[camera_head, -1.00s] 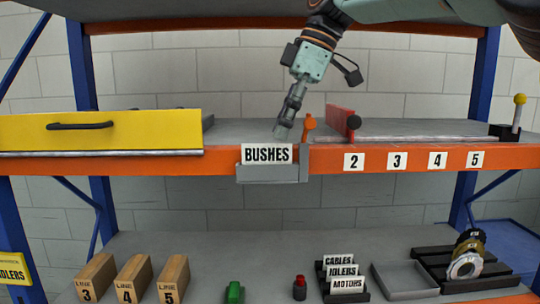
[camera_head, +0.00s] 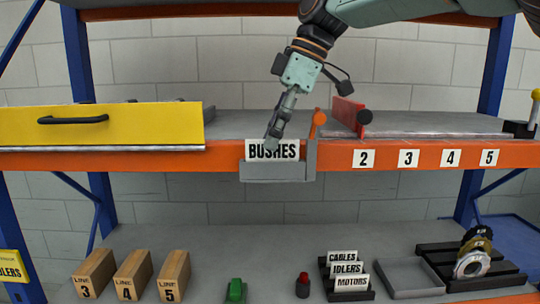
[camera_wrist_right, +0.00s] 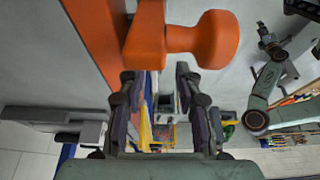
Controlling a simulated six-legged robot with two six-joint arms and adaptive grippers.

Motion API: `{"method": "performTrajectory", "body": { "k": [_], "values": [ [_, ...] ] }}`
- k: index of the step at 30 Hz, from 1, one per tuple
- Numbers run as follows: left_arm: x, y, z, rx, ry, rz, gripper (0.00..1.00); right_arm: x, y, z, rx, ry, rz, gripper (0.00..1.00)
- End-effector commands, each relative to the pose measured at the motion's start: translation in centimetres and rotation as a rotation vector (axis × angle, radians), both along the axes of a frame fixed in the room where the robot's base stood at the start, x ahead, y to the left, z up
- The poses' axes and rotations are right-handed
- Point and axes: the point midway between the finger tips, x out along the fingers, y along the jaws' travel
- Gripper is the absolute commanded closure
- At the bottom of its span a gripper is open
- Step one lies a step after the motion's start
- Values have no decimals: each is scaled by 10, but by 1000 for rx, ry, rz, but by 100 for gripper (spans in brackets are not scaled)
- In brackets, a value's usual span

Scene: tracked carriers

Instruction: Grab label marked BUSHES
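The white BUSHES label (camera_head: 289,152) stands upright in a grey holder (camera_head: 276,172) on the front of the orange shelf beam. My right gripper (camera_head: 271,142) points down at it. In the right wrist view the two fingers of this gripper (camera_wrist_right: 155,76) are apart. I cannot clearly make out the label between them, nor any contact. My left gripper is outside the head view. A green-grey arm at the right of the wrist view seems to be my left arm, its gripper (camera_wrist_right: 269,40) small and unclear.
An orange knob (camera_head: 319,118) stands just right of the holder and looms close to the fingers in the wrist view (camera_wrist_right: 205,39). A red stop (camera_head: 348,114) and yellow drawer (camera_head: 110,126) flank it. The lower shelf holds CABLES, IDLERS and MOTORS labels (camera_head: 350,282).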

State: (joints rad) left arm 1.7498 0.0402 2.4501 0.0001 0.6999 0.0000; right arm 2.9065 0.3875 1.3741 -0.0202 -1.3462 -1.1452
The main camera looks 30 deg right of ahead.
Motion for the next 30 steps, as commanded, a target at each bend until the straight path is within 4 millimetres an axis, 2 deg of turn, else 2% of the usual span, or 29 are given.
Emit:
{"method": "performTrajectory", "body": {
  "k": [6,30],
  "values": [
    [0,0,3,0,0,0,60,6,6,-18,-1,0,0,66],
    [0,0,6,0,0,0,60,7,5,-24,-2,0,0,66]
  ]
}}
